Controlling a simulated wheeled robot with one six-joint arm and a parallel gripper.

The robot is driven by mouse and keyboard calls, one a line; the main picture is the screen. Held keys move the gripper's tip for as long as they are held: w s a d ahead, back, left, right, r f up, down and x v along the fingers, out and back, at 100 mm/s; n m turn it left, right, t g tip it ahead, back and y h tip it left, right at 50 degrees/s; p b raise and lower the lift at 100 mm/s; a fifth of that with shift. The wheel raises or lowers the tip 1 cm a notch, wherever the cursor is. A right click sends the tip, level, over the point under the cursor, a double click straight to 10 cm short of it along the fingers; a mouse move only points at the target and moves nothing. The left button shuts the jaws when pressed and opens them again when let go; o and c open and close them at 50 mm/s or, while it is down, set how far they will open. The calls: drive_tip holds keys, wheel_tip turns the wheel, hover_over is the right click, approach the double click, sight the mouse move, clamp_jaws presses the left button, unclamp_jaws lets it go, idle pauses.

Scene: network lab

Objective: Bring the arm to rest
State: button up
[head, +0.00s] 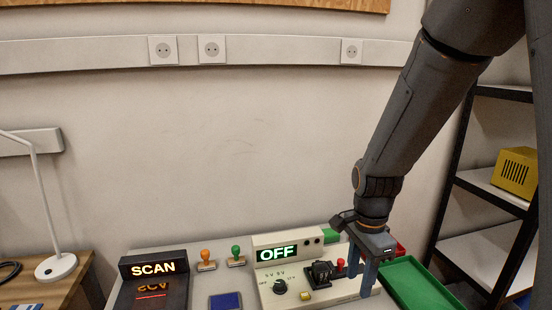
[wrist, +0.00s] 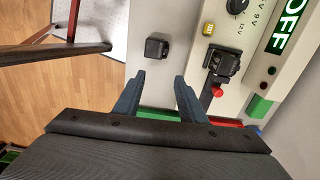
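My gripper (head: 370,278) hangs pointing down at the end of my arm, over the right end of the bench, beside the cream device with a lit OFF display (head: 277,254). The device's black switch part (wrist: 225,62) and red knob (wrist: 218,92) are close to the right finger. I cannot tell the fingers' exact height above the bench.
A green tray (head: 424,288) lies right of my gripper, near a dark shelf rack (head: 488,182) holding a yellow box (head: 516,172). A SCAN sign (head: 153,267), orange stamp (head: 206,260), green stamp (head: 236,256) and blue pad (head: 225,301) are to the left.

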drive_tip(key=s+r+n+t, duration=0.1)
drive_tip(key=s+n, duration=0.7)
drive_tip(key=n, duration=0.7)
